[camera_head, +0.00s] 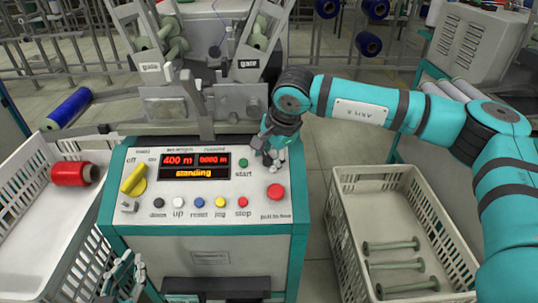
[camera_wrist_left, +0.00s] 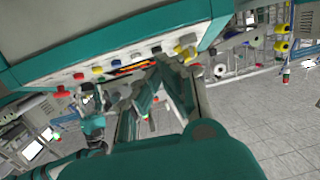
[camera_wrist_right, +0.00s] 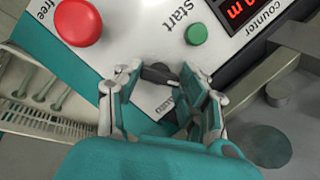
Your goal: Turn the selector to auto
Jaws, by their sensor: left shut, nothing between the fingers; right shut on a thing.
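My left gripper (camera_head: 127,278) is shut and empty, low in front of the panel's left side, apart from the knob.
The display (camera_head: 195,166) reads "standing". A green start button (camera_head: 244,163) and a red button (camera_head: 275,192) are close to my right gripper. A white crate (camera_head: 337,222) with green bobbins stands right. Another crate (camera_head: 72,262) with a red spool stands left.

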